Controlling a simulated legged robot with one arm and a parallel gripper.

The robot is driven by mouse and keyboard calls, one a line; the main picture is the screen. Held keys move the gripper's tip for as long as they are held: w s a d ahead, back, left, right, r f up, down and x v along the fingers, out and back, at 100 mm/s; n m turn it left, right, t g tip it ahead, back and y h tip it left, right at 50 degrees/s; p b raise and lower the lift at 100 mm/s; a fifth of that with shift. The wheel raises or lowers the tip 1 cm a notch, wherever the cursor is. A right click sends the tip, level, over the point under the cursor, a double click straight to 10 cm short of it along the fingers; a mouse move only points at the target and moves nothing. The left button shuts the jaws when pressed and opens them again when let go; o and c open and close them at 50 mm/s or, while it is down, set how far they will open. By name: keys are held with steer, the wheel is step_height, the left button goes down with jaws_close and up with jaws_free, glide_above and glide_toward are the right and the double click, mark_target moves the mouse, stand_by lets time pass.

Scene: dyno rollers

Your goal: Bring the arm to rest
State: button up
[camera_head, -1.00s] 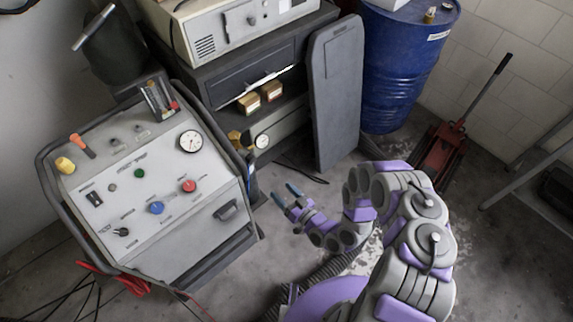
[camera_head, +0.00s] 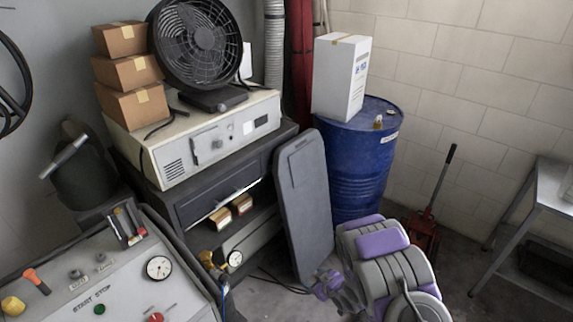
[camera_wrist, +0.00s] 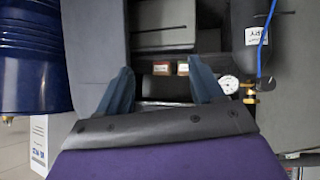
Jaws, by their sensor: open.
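My purple and grey arm (camera_head: 388,262) shows at the bottom right of the head view, bent, in front of a grey board and a blue drum. Its gripper end is low beside the arm there, and I cannot make out the fingers. In the wrist view my gripper (camera_wrist: 160,88) is open, with two dark blue fingers apart and nothing between them. Small boxes (camera_wrist: 171,68) on a shelf show beyond the fingers, apart from them.
A control console (camera_head: 95,278) stands at lower left. The grey board (camera_head: 304,200) leans near the blue drum (camera_head: 358,165). A red floor jack (camera_head: 424,235) and a metal table (camera_head: 540,200) are at right. A cabinet (camera_head: 185,205) carries a fan and boxes. Some floor is bare at right.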

steer(key=d+r+m+h, duration=0.2)
steer(key=d+r+h, duration=0.3)
steer(key=d+r, duration=0.45)
steer(key=s+d+r+m+g+h, duration=0.1)
steer(key=s+d+r+m+g, duration=0.15)
steer(key=r, duration=0.35)
steer(key=s+d+r+m+g+h, duration=0.1)
steer(key=s+d+r+h, duration=0.2)
steer(key=r, duration=0.4)
steer(key=s+a+r+m+g+y, duration=0.1)
steer(key=s+r, duration=0.4)
steer(key=s, duration=0.7)
steer(key=s+a+r+m+g+y, duration=0.1)
steer(key=s+a+r+g, duration=0.2)
steer(key=s, duration=0.9)
steer(key=s+a+r+m+g+y, duration=0.1)
steer(key=s+a+r+g+y, duration=0.1)
steer(key=s+a+r, duration=0.5)
steer(key=s, duration=0.5)
steer(key=shift+r+g, duration=0.35)
steer(key=shift+a, duration=0.1)
steer(key=shift+c, duration=0.4)
